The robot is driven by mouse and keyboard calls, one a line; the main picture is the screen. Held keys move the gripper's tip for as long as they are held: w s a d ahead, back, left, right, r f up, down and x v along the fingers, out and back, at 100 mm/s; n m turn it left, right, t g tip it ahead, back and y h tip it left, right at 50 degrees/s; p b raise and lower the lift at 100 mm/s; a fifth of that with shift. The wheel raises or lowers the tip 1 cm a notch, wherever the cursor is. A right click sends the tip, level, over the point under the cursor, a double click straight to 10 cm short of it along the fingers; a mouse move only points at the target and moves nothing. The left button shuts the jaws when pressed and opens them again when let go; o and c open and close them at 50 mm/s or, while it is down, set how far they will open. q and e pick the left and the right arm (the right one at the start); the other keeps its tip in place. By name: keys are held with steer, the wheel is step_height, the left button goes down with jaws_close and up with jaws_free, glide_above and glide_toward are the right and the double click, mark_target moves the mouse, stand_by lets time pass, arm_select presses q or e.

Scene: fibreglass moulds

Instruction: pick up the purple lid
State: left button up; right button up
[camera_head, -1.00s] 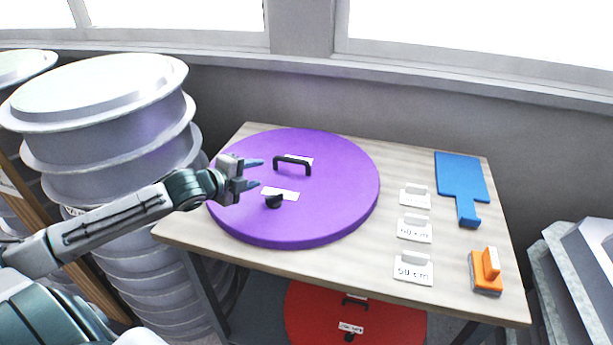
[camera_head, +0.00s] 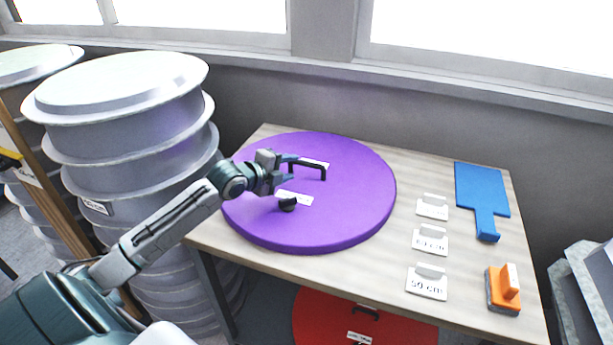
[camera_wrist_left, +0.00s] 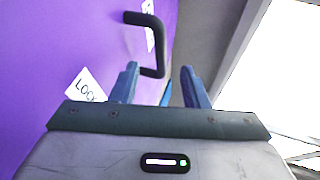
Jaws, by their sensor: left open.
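The purple lid (camera_head: 340,215) is a large round disc lying flat on the table. It has a black bar handle (camera_head: 308,164), a black knob (camera_head: 288,204) and white labels on top. My left gripper (camera_head: 290,170) is open at the left end of the black handle. In the left wrist view the lid (camera_wrist_left: 50,40) fills the left side, and the handle (camera_wrist_left: 152,40) stands ahead of the two blue fingers (camera_wrist_left: 160,85), its near end appearing between their tips. I cannot tell whether they touch it. My right gripper is not in view.
The wooden table (camera_head: 385,265) also holds white size cards (camera_head: 427,285), a blue paddle-shaped piece (camera_head: 482,190) and an orange-handled block (camera_head: 503,290). A red lid (camera_head: 345,322) lies below the tabletop. Stacked grey moulds (camera_head: 125,120) stand at the left. A wall with windows is behind.

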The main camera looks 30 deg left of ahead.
mark_target(305, 164)
arm_select(q)
steer(key=shift+w, duration=0.1)
steer(key=p+x, duration=0.3)
steer(key=x, duration=0.1)
steer(key=shift+w+d+r, duration=0.1)
steer(key=shift+d+r, duration=0.05)
steer(key=shift+w+d+f, duration=0.1)
steer(key=shift+w+f, duration=0.3)
steer(key=shift+w, duration=0.15)
jaws_close()
stand_by(0.9)
steer(key=shift+r, duration=0.1)
